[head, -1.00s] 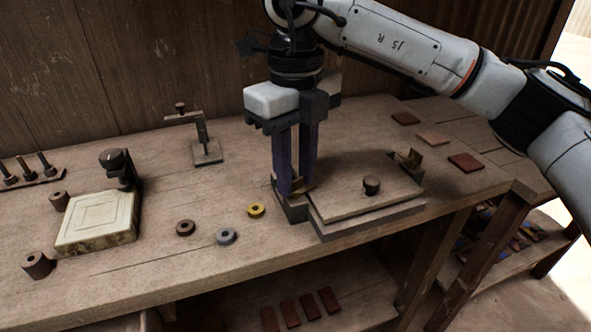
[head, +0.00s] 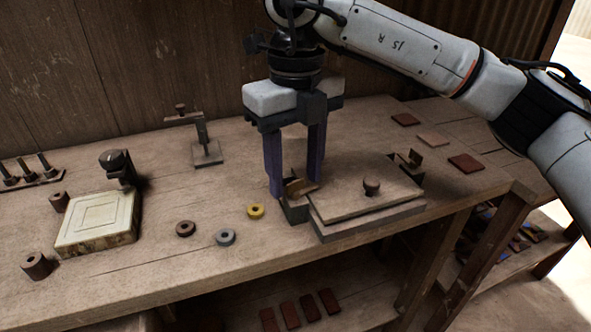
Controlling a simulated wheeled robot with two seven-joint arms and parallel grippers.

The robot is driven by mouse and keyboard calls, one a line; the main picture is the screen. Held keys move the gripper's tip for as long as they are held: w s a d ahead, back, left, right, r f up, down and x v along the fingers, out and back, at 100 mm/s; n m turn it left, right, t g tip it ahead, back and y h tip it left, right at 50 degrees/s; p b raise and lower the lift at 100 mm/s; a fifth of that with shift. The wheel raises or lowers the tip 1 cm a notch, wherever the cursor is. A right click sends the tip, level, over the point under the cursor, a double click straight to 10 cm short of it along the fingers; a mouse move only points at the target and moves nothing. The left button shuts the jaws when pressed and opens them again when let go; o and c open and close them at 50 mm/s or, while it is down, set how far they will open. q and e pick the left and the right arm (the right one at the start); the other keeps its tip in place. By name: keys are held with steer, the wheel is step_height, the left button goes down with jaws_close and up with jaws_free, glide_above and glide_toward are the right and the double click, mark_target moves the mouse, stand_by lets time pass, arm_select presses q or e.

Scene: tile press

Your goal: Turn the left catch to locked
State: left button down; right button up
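The tile press (head: 350,205) is a flat wooden plate with a dark round knob (head: 371,185), lying on a thicker base on the bench. The left catch (head: 299,187) is a small brass-coloured piece on a dark block at the press's left end. The right catch (head: 411,158) is a similar brass piece at the right end. My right gripper (head: 294,190) points down over the left catch. Its two dark fingers are apart, one at the left and one behind to the right of the catch; I cannot tell whether they touch it. My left gripper is not in view.
A cream square block (head: 98,222), a small clamp stand (head: 207,152) and dark cylinders (head: 36,266) stand further left. Flat tiles (head: 465,163) lie at the back right.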

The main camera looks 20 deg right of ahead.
mark_target(296, 181)
step_height(296, 181, up, 10)
steer(key=p, duration=0.1)
steer(key=shift+r, duration=0.15)
stand_by(0.5)
steer(key=shift+s, duration=0.1)
